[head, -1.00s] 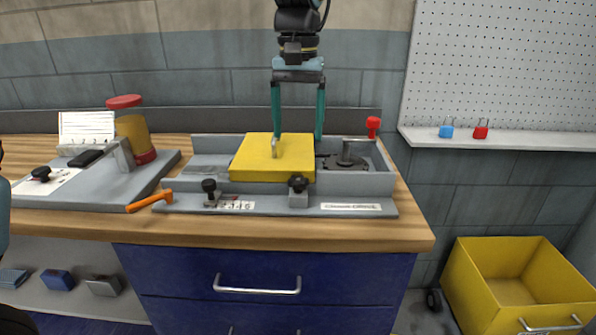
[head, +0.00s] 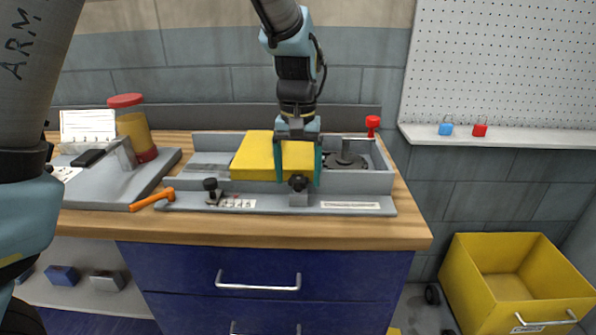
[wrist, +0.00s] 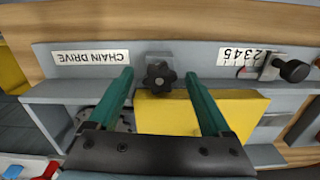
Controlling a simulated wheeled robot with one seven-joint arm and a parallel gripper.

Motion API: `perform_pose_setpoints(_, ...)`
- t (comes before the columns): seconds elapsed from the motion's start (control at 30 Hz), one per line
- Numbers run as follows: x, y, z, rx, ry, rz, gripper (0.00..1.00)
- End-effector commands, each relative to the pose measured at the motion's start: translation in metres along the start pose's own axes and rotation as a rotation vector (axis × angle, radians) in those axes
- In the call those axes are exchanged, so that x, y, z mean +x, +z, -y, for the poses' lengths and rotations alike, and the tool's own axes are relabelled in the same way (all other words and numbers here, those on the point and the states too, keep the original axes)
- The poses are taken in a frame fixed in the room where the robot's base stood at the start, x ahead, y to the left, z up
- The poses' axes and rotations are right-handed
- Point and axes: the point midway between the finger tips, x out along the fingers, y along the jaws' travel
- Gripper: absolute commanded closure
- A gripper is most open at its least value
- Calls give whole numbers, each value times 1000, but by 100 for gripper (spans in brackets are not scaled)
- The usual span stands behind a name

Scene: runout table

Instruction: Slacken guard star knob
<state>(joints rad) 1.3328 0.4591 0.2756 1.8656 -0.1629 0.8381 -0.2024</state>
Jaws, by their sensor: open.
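The black star knob (head: 298,183) sits on a grey block at the front edge of the machine, in front of the yellow guard (head: 250,158). In the wrist view the star knob (wrist: 158,76) shows five-lobed and unobstructed, between the two fingertips. My gripper (head: 298,181) is open, with its teal fingers pointing down, one on each side of the knob. In the wrist view my gripper (wrist: 159,72) shows a gap between each finger and the knob. I cannot tell whether the tips are level with the knob.
A second black knob (head: 210,185) stands left, by the number scale (head: 238,203). An orange-handled tool (head: 152,199) lies left of the machine. A red knob (head: 372,122) rises at the back right, near the dark chain wheel (head: 345,160). The wooden front edge (head: 300,229) is clear.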

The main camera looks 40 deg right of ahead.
Motion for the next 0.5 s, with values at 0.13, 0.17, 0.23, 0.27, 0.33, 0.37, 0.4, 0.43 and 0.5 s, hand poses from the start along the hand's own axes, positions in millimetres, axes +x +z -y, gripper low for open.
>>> perform_pose_setpoints(0.13,0,0,0,0,0,0,17)
perform_pose_setpoints(0.17,0,0,0,0,0,0,17)
perform_pose_setpoints(0.23,0,0,0,1,0,0,23)
perform_pose_setpoints(0.27,0,0,0,1,0,0,26)
perform_pose_setpoints(0.33,0,0,0,1,0,0,34)
perform_pose_setpoints(0.37,0,0,0,1,0,0,37)
perform_pose_setpoints(0.4,0,0,0,1,0,0,42)
perform_pose_setpoints(0.43,0,0,0,1,0,0,45)
perform_pose_setpoints(0.5,0,0,0,1,0,0,53)
